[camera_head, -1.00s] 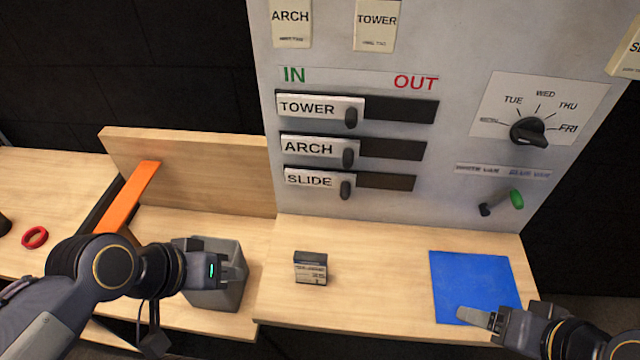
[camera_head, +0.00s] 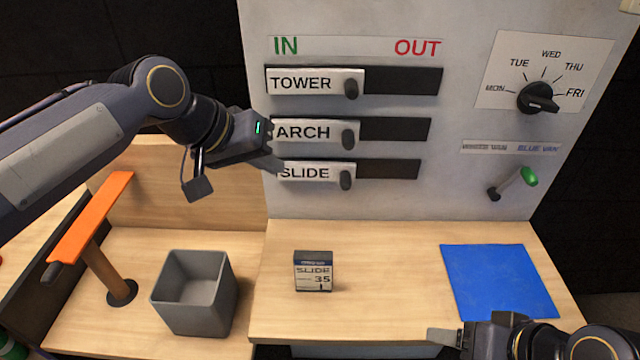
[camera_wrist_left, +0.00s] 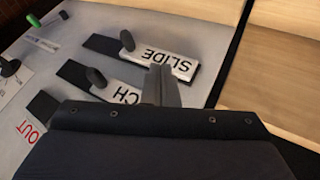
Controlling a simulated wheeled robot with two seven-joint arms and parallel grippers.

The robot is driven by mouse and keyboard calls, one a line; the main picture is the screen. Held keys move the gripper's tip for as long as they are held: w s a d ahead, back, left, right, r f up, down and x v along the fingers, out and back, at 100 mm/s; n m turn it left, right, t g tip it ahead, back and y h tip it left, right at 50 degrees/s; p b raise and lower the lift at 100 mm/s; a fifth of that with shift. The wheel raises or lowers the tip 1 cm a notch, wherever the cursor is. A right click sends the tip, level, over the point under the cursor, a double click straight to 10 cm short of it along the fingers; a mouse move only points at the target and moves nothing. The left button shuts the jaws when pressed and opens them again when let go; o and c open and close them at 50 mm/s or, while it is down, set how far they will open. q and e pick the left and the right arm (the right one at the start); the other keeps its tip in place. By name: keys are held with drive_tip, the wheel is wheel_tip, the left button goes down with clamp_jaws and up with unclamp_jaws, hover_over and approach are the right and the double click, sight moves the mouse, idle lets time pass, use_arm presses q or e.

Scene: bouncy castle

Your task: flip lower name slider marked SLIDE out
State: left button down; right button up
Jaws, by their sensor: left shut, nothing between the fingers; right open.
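The SLIDE slider (camera_head: 305,173) is the lowest of the name sliders on the grey board. Its white plate sits at the left, IN end of its dark slot, with a dark knob (camera_head: 347,180) at the plate's right end. My left gripper (camera_head: 276,160) is shut and empty at the left end of the SLIDE plate, overlapping its edge in the head view. In the left wrist view the shut fingers (camera_wrist_left: 161,86) lie close beside the SLIDE plate (camera_wrist_left: 172,64); whether they touch cannot be told. My right gripper (camera_head: 446,338) is low at the right, partly cut off.
The TOWER slider (camera_head: 310,83) and ARCH slider (camera_head: 310,132) above also sit at the IN end. A day dial (camera_head: 538,97) and green-tipped lever (camera_head: 512,184) are to the right.

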sight(349, 182)
use_arm(q)
drive_tip(key=w+d+f, duration=0.4)
drive_tip(key=d+f, duration=0.3)
drive_tip(key=d, duration=0.1)
drive_tip(key=shift+d+p, duration=0.3)
drive_tip(key=shift+d, duration=0.1)
drive_tip(key=shift+d+r, duration=0.1)
drive_tip(key=d+p, duration=0.1)
drive_tip(key=d, duration=0.2)
drive_tip(key=shift+d, duration=0.4)
